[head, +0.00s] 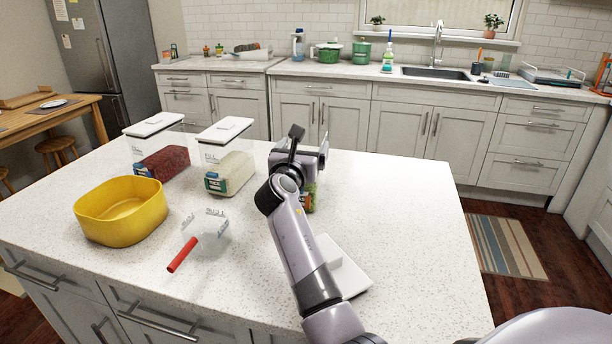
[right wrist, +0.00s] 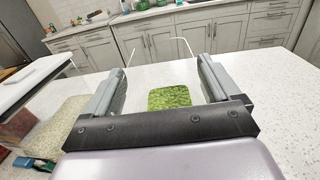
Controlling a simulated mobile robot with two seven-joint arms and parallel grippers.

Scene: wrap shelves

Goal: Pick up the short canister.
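A clear canister with green contents (head: 309,196) stands on the white island counter, partly hidden behind my right gripper (head: 308,152). In the right wrist view its green contents (right wrist: 168,98) show between the two fingers, which are spread apart. I cannot tell whether the fingers touch its walls. A small, clear, empty-looking canister with lettering (head: 207,228) stands nearer the front. Two taller clear canisters with white lids stand farther back, one with dark red contents (head: 163,163) and one with pale grains (head: 230,173). My left gripper is out of view.
A yellow bowl (head: 121,212) is at the left of the counter. A red stick (head: 182,255) lies by the small clear canister. A white flat lid-like piece (head: 345,272) lies beside my right arm. The counter's right side is clear.

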